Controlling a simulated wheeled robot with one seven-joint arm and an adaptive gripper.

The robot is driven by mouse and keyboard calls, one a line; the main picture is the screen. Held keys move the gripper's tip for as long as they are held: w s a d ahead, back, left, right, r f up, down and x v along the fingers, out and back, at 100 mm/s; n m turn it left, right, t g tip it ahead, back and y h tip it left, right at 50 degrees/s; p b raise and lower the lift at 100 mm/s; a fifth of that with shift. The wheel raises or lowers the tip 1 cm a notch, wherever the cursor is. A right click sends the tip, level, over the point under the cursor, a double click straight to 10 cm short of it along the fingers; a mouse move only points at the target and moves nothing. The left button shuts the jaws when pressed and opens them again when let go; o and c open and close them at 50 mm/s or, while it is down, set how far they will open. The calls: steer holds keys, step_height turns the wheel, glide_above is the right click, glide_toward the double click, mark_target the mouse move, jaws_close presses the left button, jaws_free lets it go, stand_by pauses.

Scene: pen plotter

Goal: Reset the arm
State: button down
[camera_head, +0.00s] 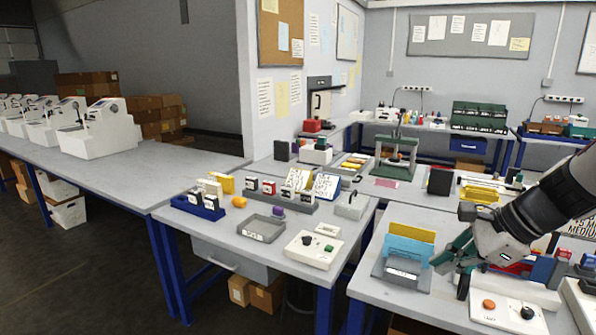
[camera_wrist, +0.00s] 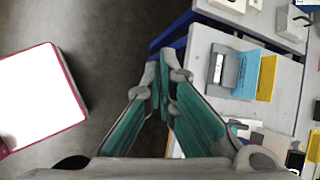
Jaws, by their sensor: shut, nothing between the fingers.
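My gripper (camera_head: 448,258) is at the right in the head view, above the front right table (camera_head: 373,291). Its two teal fingers are shut with nothing between them. In the wrist view my gripper (camera_wrist: 161,72) points away from the camera, and its fingertips come together over the blue table edge and the dark floor. In the head view it is just right of a grey holder (camera_head: 402,274) with blue and yellow cards. That holder also shows to the right of the fingers in the wrist view (camera_wrist: 222,72).
A white control box (camera_head: 312,250) and a grey tray (camera_head: 262,228) lie on the middle table. A white box with an orange button (camera_head: 508,312) is close below my gripper. White machines (camera_head: 105,128) line the left bench. Open floor (camera_head: 90,265) is at lower left.

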steer(key=s+a+r+n+h, duration=0.1)
steer(key=s+a+n, duration=0.2)
steer(key=s+n, duration=0.3)
steer(key=s+a+r+n+h, duration=0.2)
steer(key=s+a+n, duration=0.2)
steer(key=s+n, duration=0.3)
steer(key=s+a+r+n+g+h, duration=0.1)
steer(key=s+a+n, duration=0.2)
steer(key=s+n, duration=0.4)
steer(key=shift+a+r+n, duration=0.25)
steer(key=shift+r+n, duration=0.15)
steer(key=shift+n, duration=0.3)
